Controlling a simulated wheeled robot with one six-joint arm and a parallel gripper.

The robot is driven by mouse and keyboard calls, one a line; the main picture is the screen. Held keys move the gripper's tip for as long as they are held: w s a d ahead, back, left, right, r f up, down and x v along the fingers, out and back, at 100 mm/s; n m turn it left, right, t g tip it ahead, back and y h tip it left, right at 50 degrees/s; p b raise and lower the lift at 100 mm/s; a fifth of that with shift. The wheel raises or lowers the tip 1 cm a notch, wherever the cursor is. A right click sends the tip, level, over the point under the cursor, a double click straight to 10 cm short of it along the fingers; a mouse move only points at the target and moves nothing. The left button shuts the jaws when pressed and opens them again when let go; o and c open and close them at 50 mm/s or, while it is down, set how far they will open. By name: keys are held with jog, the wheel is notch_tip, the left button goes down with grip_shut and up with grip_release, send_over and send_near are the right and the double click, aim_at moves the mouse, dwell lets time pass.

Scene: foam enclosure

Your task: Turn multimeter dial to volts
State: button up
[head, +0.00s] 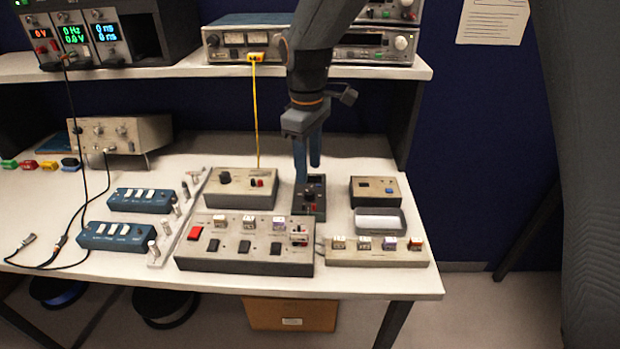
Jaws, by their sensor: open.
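The multimeter (316,212) appears to be the small dark handheld unit lying on the bench between the beige box and the small brown box. It has a round dial near its middle and a red spot below it. The dial's pointer and markings are too small to read. My gripper (308,172) points down over the multimeter's upper part, its blue fingers apart and nothing seen between them. The left finger covers part of the unit's upper left. I cannot tell whether the fingertips touch the dial.
A beige box (240,188) stands close left. A grey switch panel (245,262) lies in front. A yellow cable (256,120) hangs from the shelf (180,72).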

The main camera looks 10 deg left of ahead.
aim_at(310, 191)
notch_tip(310, 191, down, 7)
jog(key=shift+d+r+p, duration=0.1)
jog(key=shift+d+p, duration=0.05)
jog(key=shift+p, duration=0.65)
grip_shut()
